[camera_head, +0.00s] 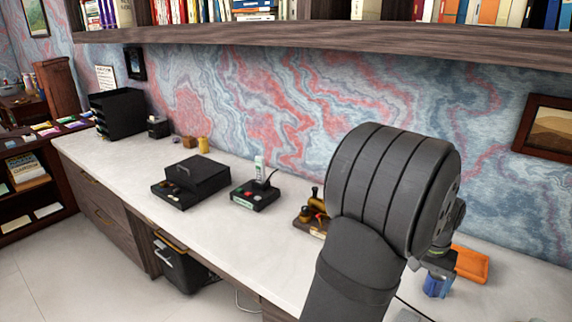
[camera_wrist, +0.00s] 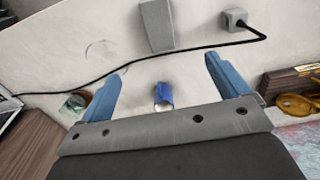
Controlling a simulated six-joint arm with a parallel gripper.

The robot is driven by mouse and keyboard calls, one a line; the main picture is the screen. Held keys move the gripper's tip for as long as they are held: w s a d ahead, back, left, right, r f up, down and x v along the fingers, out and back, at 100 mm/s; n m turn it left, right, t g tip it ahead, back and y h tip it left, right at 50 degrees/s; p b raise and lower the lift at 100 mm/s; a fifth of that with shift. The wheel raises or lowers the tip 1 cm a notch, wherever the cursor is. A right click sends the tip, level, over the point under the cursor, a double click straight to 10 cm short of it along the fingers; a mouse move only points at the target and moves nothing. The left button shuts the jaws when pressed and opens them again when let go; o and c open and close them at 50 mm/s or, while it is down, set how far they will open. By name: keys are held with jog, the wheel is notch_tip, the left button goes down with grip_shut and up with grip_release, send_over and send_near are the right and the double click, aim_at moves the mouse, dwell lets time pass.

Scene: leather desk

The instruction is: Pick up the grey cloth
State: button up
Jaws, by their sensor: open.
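No piece is plainly a grey cloth. A grey, flat-sided piece (camera_wrist: 157,26) lies on the white desktop in the wrist view, beyond my fingertips; I cannot tell if it is the cloth. My gripper (camera_wrist: 162,73) is open, its two blue fingers spread wide. A small blue and white object (camera_wrist: 163,96) shows between the fingers, apart from both. In the head view my gripper (camera_head: 437,285) is over the right part of the desk, largely hidden behind my arm.
A grey block (camera_wrist: 237,20) has a black cable running across the desk. A small glass-like item (camera_wrist: 73,105) sits left. An orange tray-like object (camera_head: 472,264) lies beside my gripper. A brass item on a wooden base (camera_head: 310,218) stands left of my arm. The desk front (camera_head: 225,250) is mostly clear.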

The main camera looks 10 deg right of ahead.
jog(key=shift+c, duration=0.9)
jog(key=s+a+f+t+h, duration=0.2)
jog(key=s+a+t+h, duration=0.1)
jog(key=s+a, duration=0.25)
jog(key=shift+m, duration=0.3)
jog(key=x, duration=1)
jog(key=shift+w+f, duration=0.15)
jog(key=shift+f, duration=0.15)
jog(key=shift+d+x, duration=0.25)
jog(key=shift+x, duration=1.35)
jog(key=shift+d+x, duration=0.2)
jog(key=shift+x, duration=1.35)
jog(key=shift+w+r, duration=0.15)
jog(key=c, duration=1.1)
